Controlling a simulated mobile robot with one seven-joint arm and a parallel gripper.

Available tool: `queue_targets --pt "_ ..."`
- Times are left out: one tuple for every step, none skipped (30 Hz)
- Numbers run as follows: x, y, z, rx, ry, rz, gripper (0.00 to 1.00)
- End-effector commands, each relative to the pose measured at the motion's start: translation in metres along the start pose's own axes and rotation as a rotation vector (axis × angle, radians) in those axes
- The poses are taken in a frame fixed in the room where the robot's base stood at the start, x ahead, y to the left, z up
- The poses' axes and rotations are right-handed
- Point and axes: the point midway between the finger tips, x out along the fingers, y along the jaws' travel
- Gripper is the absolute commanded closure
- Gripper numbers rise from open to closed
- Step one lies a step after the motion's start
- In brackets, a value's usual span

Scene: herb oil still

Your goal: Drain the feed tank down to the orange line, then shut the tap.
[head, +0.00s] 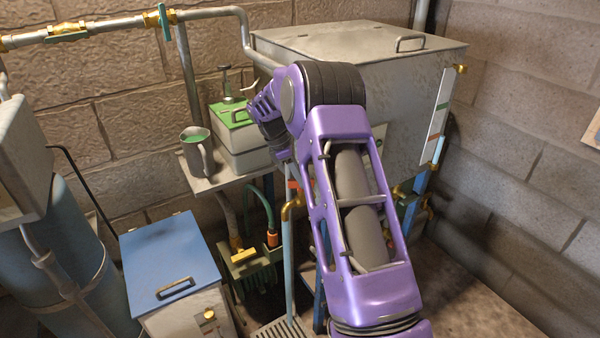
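The feed tank appears to be the big grey metal tank (400,75) with a handled lid at the back right. On its right side is a white gauge strip (440,100) with a small orange-red mark (433,137) low down; a bluish stretch shows near its bottom end. I cannot read the liquid level surely. A brass tap (291,207) shows left of my arm, and more brass fittings (424,204) are below the tank at right. I cannot tell which one drains it. My purple arm crosses the middle, hiding the tank's lower front. My gripper is hidden behind it.
A grey mug (197,150) with green contents stands on a small shelf beside a green-topped box (236,118). A blue-lidded box (170,265) and a blue cylinder (75,260) are at lower left. A pipe with valves (68,31) runs above. Bare floor shows at lower right.

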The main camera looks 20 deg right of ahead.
Motion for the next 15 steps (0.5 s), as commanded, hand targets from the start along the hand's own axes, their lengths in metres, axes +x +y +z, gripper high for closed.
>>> queue_targets --pt "-0.0048 0.0003 0.0011 0.034 -0.001 -0.016 1.00" --pt "-0.0048 0.0004 0.0010 0.058 0.000 -0.026 1.00" --pt "-0.0046 0.0008 0.0010 0.091 -0.001 -0.039 1.00" --pt "-0.0047 0.0006 0.0009 0.118 -0.001 -0.051 1.00" --pt "-0.0046 0.0008 0.0008 0.145 0.000 -0.062 1.00" --pt "-0.0040 0.0010 0.0011 0.180 -0.001 -0.076 1.00" --pt "-0.0041 0.0012 0.0012 0.207 0.000 -0.087 1.00" --pt "-0.0036 0.0011 0.0011 0.233 -0.001 -0.098 1.00" --pt "-0.0035 0.0014 0.0008 0.268 0.000 -0.112 1.00" --pt "-0.0033 0.0015 0.0009 0.295 0.000 -0.123 1.00" --pt "-0.0026 0.0013 0.0010 0.322 -0.001 -0.134 1.00" --pt "-0.0027 0.0018 0.0007 0.356 0.000 -0.148 1.00" --pt "-0.0024 0.0017 0.0006 0.382 0.000 -0.158 1.00" --pt "-0.0020 0.0018 0.0004 0.407 0.000 -0.169 1.00" --pt "-0.0016 0.0019 0.0003 0.440 0.000 -0.183 1.00"
